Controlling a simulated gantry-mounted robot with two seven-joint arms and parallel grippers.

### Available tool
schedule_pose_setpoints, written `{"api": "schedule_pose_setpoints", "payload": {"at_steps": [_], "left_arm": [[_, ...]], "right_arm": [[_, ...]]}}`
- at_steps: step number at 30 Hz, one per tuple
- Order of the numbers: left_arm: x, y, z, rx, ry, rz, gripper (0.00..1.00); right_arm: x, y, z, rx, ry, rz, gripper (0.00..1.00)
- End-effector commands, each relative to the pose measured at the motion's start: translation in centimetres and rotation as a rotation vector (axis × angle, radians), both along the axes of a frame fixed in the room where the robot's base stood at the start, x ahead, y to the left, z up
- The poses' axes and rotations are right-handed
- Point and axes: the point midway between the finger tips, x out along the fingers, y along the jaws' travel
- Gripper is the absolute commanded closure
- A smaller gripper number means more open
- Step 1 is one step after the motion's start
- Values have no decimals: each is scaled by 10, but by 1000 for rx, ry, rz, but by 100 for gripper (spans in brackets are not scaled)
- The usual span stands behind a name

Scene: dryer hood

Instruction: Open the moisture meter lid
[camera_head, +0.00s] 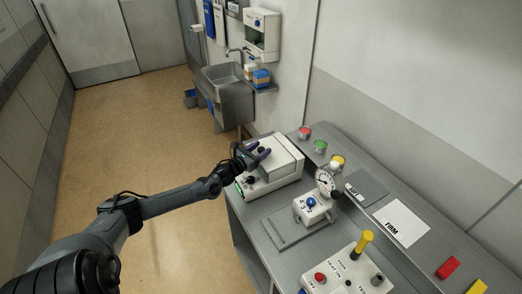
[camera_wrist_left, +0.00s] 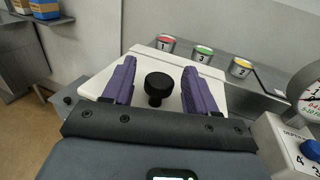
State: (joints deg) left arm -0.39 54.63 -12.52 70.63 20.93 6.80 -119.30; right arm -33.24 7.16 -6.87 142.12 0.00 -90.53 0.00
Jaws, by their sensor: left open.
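The moisture meter (camera_head: 270,172) is a white box at the far left end of the grey bench, and its lid (camera_head: 277,154) appears closed. A round black knob (camera_wrist_left: 158,85) stands up from the white lid in the left wrist view. My left gripper (camera_head: 262,154) is over the meter in the head view. In the left wrist view my left gripper (camera_wrist_left: 159,76) has its two purple fingers apart, one on each side of the knob, with gaps showing between. A lit display (camera_wrist_left: 172,175) shows at the bottom edge. My right gripper is not in view.
Tins with coloured tops (camera_head: 320,146) stand behind the meter. A dial gauge device (camera_head: 311,208) stands to its right on the bench, close by. A white control box with a yellow lever (camera_head: 362,243) is nearer. A sink (camera_head: 222,78) is beyond.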

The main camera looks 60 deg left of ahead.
Motion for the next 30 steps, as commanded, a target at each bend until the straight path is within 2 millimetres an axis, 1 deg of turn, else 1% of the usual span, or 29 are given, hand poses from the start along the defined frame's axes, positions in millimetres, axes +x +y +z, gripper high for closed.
{"api": "schedule_pose_setpoints", "payload": {"at_steps": [4,14,15,17,24,26,30], "left_arm": [[6,1,0,-1,0,-1,43],[7,1,0,-1,1,-1,43],[7,1,0,-1,1,-1,46],[7,1,0,-1,1,-1,55],[7,1,0,-1,1,-1,92],[7,1,0,-1,1,-1,100],[7,1,0,-1,1,-1,100]], "right_arm": [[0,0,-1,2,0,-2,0],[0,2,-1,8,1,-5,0],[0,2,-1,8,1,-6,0],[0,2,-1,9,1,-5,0],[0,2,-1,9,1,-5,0],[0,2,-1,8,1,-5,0],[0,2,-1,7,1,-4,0]]}}
